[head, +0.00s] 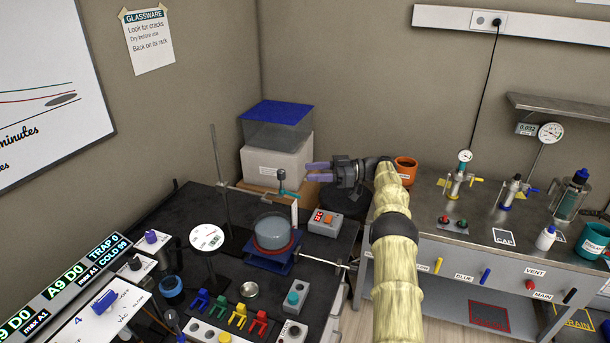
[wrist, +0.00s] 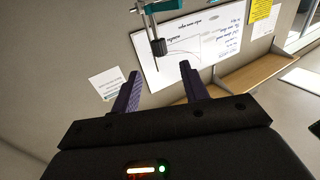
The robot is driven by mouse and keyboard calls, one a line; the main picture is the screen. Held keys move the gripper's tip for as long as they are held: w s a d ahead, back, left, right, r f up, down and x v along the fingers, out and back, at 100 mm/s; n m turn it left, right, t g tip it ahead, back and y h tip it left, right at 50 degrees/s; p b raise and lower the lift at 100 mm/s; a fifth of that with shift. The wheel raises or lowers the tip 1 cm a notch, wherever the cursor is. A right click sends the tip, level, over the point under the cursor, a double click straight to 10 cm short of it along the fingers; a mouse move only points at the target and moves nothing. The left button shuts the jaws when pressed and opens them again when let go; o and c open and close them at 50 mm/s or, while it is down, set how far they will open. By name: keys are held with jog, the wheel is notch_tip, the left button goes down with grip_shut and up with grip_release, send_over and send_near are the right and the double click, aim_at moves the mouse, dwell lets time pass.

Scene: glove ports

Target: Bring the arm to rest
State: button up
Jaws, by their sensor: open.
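My gripper (head: 319,171) is in the head view, raised above the back right part of the black bench and pointing left. Its two purple fingers are apart and nothing shows between them. My arm reaches up from the bottom of the head view in a pale yellow sleeve. In the wrist view my gripper (wrist: 160,88) is also open and empty, with a wall and a whiteboard (wrist: 190,45) beyond it. The teal clamp (head: 283,183) on the stand is just left of the fingertips in the head view; I cannot tell the exact gap.
A glass vessel (head: 272,231) sits on a blue lab jack (head: 270,262) below and left of my gripper. A clear blue-lidded box (head: 277,125) on a white box is behind. An orange pot (head: 405,170) stands right of the wrist. The steel bench (head: 470,238) lies further right.

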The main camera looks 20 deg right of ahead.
dwell(0.4)
jog(key=w+a+r+m+t+h, duration=0.4)
jog(key=w+r+m+t+h, duration=0.5)
jog(key=r+t, duration=0.35)
jog(key=s+a+f+m+g+h, duration=0.2)
jog(key=s+f, duration=0.4)
jog(key=s, duration=1)
jog(key=s+a+f+m+g+h, duration=0.2)
jog(key=s+f+g, duration=0.5)
jog(key=s, duration=0.8)
jog(key=s+a+f+m+g+h, duration=0.2)
jog(key=s+f+g+h, duration=0.2)
jog(key=s, duration=1.2)
notch_tip(320, 180, down, 3)
jog(key=shift+s+f+m+g+h, duration=0.15)
jog(key=shift+s+m+g+h, duration=0.15)
jog(key=shift+g, duration=0.05)
